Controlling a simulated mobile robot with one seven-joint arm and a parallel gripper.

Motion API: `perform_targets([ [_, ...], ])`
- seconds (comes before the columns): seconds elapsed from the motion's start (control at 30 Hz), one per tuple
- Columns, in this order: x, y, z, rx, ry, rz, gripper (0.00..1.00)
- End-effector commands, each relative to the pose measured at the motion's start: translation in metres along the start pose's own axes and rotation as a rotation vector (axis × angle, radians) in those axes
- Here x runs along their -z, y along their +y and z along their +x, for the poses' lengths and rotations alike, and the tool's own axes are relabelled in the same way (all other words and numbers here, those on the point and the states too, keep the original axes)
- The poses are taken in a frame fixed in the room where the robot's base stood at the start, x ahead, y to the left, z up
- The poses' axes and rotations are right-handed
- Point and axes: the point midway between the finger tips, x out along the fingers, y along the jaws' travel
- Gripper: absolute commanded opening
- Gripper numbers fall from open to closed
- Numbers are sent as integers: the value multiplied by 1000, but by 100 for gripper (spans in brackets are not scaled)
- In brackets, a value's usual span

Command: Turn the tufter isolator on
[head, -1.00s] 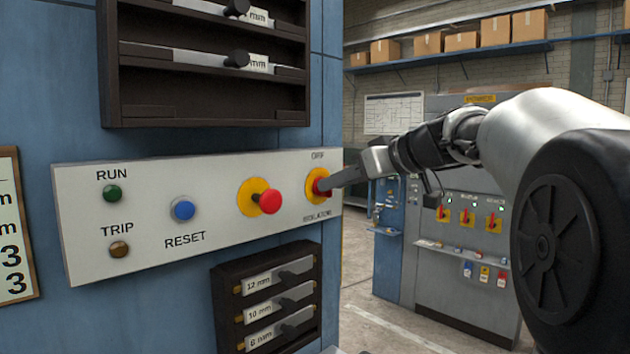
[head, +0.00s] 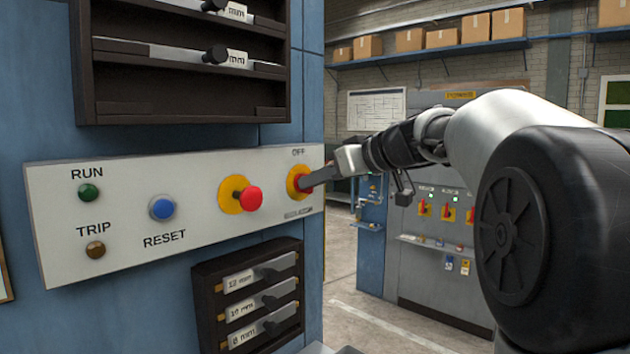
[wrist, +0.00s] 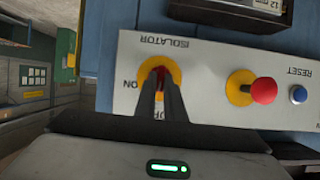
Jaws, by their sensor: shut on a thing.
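The isolator (head: 293,183) is a red handle on a round yellow plate at the right end of the pale control panel (head: 120,225). My gripper (head: 306,182) reaches it from the right and is shut on the red handle. In the wrist view, which is upside down, the isolator (wrist: 174,69) has the fingertips of my gripper (wrist: 160,78) over its middle, with red showing between them. ISOLATOR and ON are readable there; OFF is partly covered by the fingers. The fingers hide most of the handle, so its exact angle is hard to tell.
A red mushroom button (head: 250,198) on a yellow plate sits just left of the isolator, then a blue RESET button (head: 162,208). A dark rack (head: 205,300) hangs below the panel. A grey cabinet (head: 430,275) with red handles stands behind, across open floor.

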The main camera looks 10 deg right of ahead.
Motion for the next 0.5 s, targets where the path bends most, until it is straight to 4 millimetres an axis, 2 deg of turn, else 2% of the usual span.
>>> perform_targets([
  [0.27,-1,3,0,57,-1,137,0],
  [0.5,-1,5,0,141,-1,339,0],
])
